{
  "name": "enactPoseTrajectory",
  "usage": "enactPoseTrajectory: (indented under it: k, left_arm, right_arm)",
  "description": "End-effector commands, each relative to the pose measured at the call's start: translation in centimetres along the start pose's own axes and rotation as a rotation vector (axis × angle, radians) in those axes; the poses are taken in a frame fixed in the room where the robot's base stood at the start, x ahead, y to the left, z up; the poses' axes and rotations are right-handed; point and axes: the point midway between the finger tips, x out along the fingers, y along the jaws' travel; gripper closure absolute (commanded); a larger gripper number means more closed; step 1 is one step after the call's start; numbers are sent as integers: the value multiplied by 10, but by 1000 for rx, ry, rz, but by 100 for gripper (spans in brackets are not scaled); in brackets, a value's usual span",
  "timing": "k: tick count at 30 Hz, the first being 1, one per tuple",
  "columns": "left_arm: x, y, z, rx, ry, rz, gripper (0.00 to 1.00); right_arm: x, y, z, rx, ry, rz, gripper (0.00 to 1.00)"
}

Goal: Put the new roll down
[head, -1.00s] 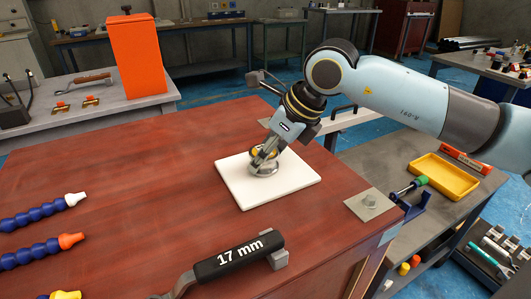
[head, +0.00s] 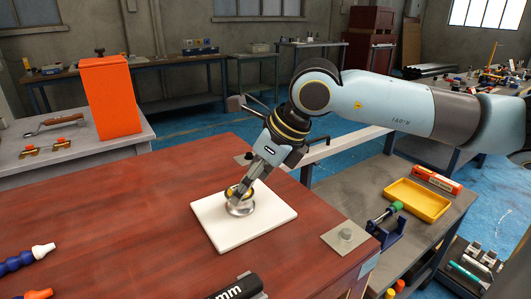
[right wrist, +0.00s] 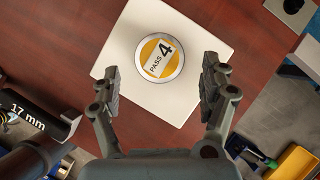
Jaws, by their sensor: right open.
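The roll (head: 241,209), a round silver piece with a yellow face, sits on a white square pad (head: 268,221) on the red-brown bench. In the right wrist view the roll (right wrist: 151,48) shows a label reading "PASS 4" and lies flat, face up, on the pad (right wrist: 205,42). My right gripper (head: 243,189) is low over the roll, tilted. In the right wrist view its two fingers (right wrist: 162,84) are spread wide, with nothing between the tips. The roll appears just beyond the fingertips, apart from them. My left gripper is not in view.
A black "17 mm" handle (head: 238,288) lies at the bench's front. Jointed blue hoses (head: 18,263) are at left. A yellow tray (head: 417,198) stands on the right side table. The bench left of the pad is clear.

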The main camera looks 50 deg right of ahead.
Motion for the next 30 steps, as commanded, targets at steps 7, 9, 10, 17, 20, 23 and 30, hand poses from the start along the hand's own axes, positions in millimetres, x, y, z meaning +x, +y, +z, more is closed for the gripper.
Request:
enactPoseTrajectory:
  k: [7, 9, 10, 17, 20, 23, 30]
  left_arm:
    - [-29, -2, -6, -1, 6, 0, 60]
    - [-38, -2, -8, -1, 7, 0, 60]
    - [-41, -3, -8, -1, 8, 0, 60]
    - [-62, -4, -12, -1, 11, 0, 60]
    - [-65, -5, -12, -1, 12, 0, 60]
    - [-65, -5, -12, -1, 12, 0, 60]
    - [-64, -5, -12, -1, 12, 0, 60]
  right_arm:
    - [-48, -1, 1, -6, 7, -4, 21]
    - [-58, 0, 2, -7, 7, -3, 21]
    - [-62, 0, 2, -6, 6, 0, 21]
    - [-78, 0, 1, -1, 2, 0, 21]
    - [-80, 0, 1, 1, 1, 1, 21]
    - [-80, 1, 0, 1, 0, 2, 21]
    - [-79, 0, 0, 1, 0, 1, 21]
